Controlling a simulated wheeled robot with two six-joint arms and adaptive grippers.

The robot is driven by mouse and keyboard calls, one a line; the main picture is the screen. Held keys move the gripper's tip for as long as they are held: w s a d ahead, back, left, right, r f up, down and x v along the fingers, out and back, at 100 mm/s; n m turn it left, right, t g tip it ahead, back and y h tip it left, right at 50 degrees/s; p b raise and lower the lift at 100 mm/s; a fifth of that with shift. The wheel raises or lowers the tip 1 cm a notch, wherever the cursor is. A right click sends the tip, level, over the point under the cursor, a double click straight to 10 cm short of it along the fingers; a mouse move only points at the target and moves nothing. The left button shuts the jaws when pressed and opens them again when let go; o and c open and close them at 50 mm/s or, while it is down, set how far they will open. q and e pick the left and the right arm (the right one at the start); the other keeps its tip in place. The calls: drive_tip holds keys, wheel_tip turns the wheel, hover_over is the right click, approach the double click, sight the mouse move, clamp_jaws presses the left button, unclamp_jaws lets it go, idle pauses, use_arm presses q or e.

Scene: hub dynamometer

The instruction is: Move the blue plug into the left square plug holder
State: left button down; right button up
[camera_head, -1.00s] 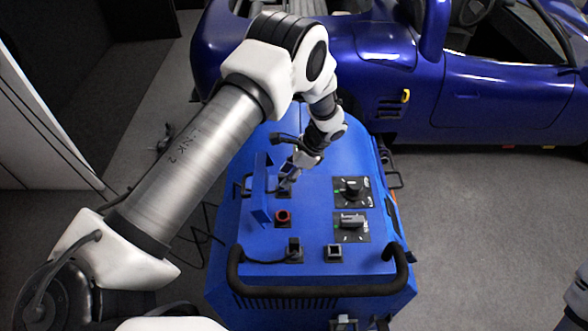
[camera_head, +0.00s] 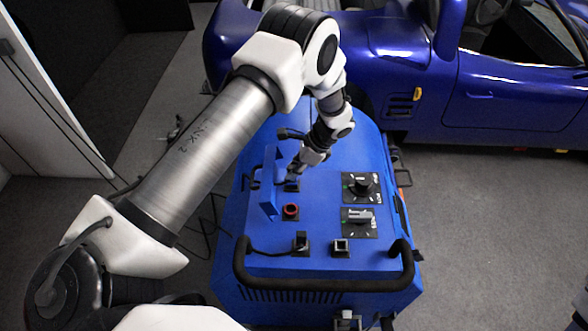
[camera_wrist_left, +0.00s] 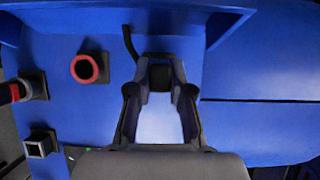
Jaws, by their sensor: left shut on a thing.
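My left gripper (camera_head: 292,178) reaches down to the back of the blue machine's top, beside an upright blue plate. In the left wrist view its fingers (camera_wrist_left: 160,82) close around a dark plug-like block (camera_wrist_left: 160,77). A dark cable (camera_wrist_left: 130,42) runs near that block; its blue colour cannot be made out. A black square base (camera_head: 291,187) lies at the fingertips; whether the plug sits in it is hidden. A square holder (camera_head: 301,243) at front left carries a dark plug with a cable. A square holder (camera_head: 341,246) to its right is empty. My right gripper is not in view.
A red ring (camera_head: 291,211) lies between the back and front holders. The upright blue plate (camera_head: 270,185) stands close to the left gripper. Two dial panels (camera_head: 361,187) are to the right. A black handlebar (camera_head: 325,284) runs along the front. A blue car stands behind.

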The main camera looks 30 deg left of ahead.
use_arm(q)
drive_tip(key=shift+r+p, duration=1.15)
drive_tip(key=shift+r, duration=0.7)
